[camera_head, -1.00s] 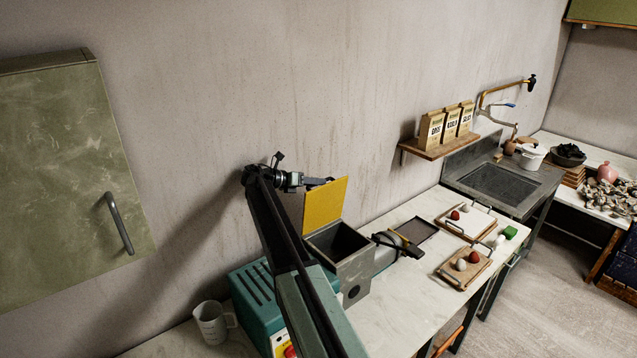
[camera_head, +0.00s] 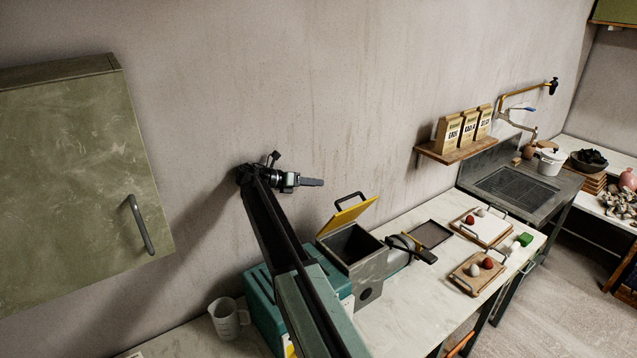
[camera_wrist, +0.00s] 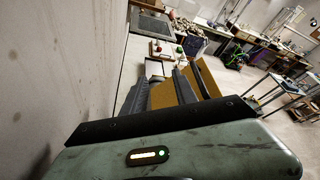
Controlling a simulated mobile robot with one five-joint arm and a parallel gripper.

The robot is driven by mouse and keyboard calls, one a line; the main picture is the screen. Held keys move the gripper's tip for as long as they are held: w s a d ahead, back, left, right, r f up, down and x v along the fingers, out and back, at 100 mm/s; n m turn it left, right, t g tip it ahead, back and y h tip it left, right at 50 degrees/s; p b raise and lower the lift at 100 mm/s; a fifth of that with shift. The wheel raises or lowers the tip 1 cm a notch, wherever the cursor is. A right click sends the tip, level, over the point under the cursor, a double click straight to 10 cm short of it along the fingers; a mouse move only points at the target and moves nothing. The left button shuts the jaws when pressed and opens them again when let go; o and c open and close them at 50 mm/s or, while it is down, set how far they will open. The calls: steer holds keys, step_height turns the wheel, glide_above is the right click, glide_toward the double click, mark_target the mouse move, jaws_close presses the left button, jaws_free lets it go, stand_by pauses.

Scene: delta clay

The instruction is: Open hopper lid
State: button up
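The hopper (camera_head: 368,268) is a grey open-topped box on the teal machine (camera_head: 265,310). Its yellow lid (camera_head: 346,217) stands partly raised, slanting over the opening, and the dark inside still shows. A black handle (camera_head: 350,199) sticks up from its outer side. My gripper (camera_head: 314,182) is above and left of the lid, apart from it in the head view. In the wrist view, my gripper (camera_wrist: 160,90) has its dark fingers spread with nothing between them. The lid's yellow-brown surface (camera_wrist: 206,76) lies beyond them, partly hidden by the fingers.
The wall is close behind my arm. A green cabinet (camera_head: 75,185) hangs at left and a clear jug (camera_head: 226,317) stands beside the machine. Boards (camera_head: 487,231) with small balls and a dark tray (camera_head: 430,233) lie on the counter at right.

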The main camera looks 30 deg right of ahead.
mark_target(341, 211)
steer(key=s+m+b, duration=0.1)
steer(key=s+m, duration=0.2)
steer(key=m, duration=0.7)
steer(key=s+f+m+b, duration=0.1)
steer(key=s+m, duration=0.2)
steer(key=m, duration=0.7)
steer(key=s+m+g+b, duration=0.1)
steer(key=s+m, duration=0.3)
steer(key=m, duration=0.7)
steer(key=shift+s+d+f+h, duration=0.1)
steer(key=shift+d+f+h, duration=0.2)
steer(key=shift+d+h, duration=0.1)
steer(key=s+b, duration=0.1)
steer(key=s+f+m+b, duration=0.2)
steer(key=shift+s+d+f+g, duration=0.15)
steer(key=shift+d+f+g, duration=0.1)
steer(key=shift+g, duration=0.05)
steer(key=shift+d+f, duration=0.1)
steer(key=shift+d, duration=0.1)
